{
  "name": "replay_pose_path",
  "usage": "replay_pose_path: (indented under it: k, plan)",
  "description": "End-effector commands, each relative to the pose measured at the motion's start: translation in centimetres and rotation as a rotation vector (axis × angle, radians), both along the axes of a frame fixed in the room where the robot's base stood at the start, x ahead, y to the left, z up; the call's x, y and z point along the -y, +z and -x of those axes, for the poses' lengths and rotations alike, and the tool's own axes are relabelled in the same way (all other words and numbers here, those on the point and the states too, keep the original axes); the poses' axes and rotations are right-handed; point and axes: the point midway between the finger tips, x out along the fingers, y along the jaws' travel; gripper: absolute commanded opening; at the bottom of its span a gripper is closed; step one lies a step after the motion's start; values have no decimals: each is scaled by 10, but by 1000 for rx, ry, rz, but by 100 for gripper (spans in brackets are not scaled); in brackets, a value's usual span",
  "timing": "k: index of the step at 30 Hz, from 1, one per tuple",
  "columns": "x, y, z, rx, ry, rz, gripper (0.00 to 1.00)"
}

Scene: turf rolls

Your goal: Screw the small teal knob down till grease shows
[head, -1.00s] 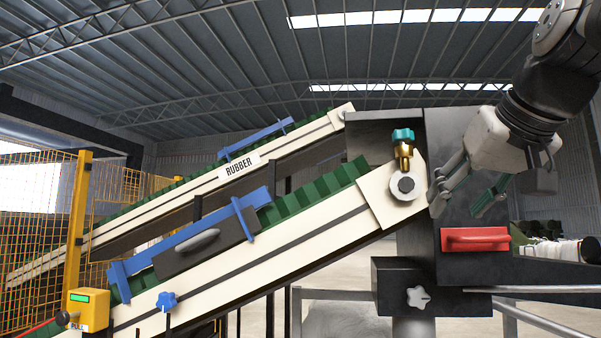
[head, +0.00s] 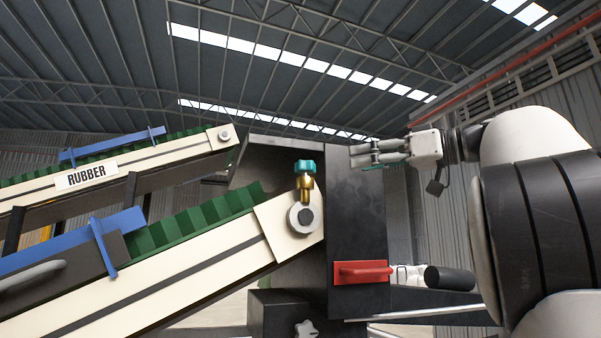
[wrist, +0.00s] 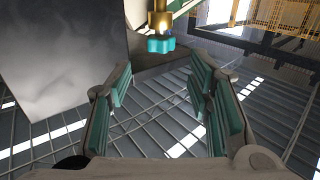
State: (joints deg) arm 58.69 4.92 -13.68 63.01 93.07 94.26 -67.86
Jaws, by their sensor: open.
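The small teal knob (head: 304,166) sits on top of a brass grease cup (head: 305,187), above the round bearing at the upper end of the near conveyor. My gripper (head: 352,154) is to the right of the knob at about its height, pointing left, with a gap between them. In the wrist view the knob (wrist: 161,44) and its brass body (wrist: 159,18) show at the top centre, beyond the fingertips. My gripper (wrist: 160,82) is open there, with teal pads and nothing between them. No grease can be made out.
A dark metal housing (head: 357,215) stands right of the knob, below my gripper, and carries a red handle (head: 362,272). The green belt conveyor (head: 190,235) slopes down left. A white star knob (head: 306,329) sits low. Space above the teal knob is clear.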

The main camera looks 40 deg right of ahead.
Motion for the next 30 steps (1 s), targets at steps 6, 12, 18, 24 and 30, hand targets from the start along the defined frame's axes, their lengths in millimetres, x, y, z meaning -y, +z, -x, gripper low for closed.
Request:
replay_pose_path:
  k: [6,12,18,24,30]
  plan:
    - [-19,0,-38,-1,6,-1,47]
    - [-33,0,-74,-2,4,-2,47]
    - [-44,0,-100,-3,3,-1,47]
    - [-48,0,-111,-3,1,-1,47]
    - [-48,-1,-113,-3,0,-1,47]
